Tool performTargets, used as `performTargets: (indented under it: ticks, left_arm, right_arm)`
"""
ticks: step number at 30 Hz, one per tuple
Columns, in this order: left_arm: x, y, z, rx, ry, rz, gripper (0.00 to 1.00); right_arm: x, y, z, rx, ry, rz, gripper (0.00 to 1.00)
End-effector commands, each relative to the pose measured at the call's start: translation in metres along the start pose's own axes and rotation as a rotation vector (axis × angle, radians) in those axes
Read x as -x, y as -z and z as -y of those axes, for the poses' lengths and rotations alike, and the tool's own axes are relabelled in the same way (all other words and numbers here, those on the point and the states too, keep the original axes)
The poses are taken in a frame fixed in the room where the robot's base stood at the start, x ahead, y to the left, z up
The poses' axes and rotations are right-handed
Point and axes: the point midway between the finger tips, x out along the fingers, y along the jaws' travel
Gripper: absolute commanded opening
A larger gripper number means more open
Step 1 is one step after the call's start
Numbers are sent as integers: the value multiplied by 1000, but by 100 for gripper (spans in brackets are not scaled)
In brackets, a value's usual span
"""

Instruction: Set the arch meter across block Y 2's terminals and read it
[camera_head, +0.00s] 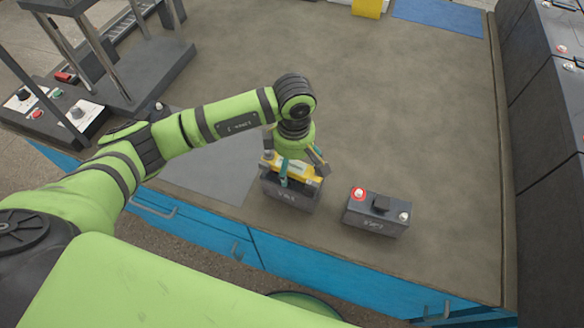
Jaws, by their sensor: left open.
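A yellow arch meter (309,173) sits on top of a dark grey battery block (290,195) near the front of the bench. Its feet are partly hidden by my gripper, so I cannot tell how they meet the terminals. My left gripper (293,167) is open right above the meter, with its fingers spread around it. A second dark block (377,214) stands to the right, with a red-ringed terminal at one end and a pale one at the other. The labels on both blocks are too small to read surely. My right gripper is not in view.
The brown bench top (400,110) is clear behind and to the right of the blocks. A grey mat (212,170) lies to the left. A dark stand (150,75) and control boxes are at the back left. Dark cabinets (548,110) line the right side.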

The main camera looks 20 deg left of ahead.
Motion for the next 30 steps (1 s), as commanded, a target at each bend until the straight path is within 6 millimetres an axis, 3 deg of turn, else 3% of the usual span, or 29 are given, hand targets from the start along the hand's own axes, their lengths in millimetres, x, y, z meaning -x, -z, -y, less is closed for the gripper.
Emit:
performTargets:
  ticks: [9,11,15,30]
  left_arm:
    - [0,0,0,0,0,0,84]
    - [0,0,0,0,0,0,64]
    - [0,0,0,-1,0,0,10]
    - [5,-1,1,-2,2,2,9]
  right_arm:
    - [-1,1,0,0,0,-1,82]
    - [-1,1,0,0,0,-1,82]
    - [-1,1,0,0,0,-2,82]
    - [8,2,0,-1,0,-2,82]
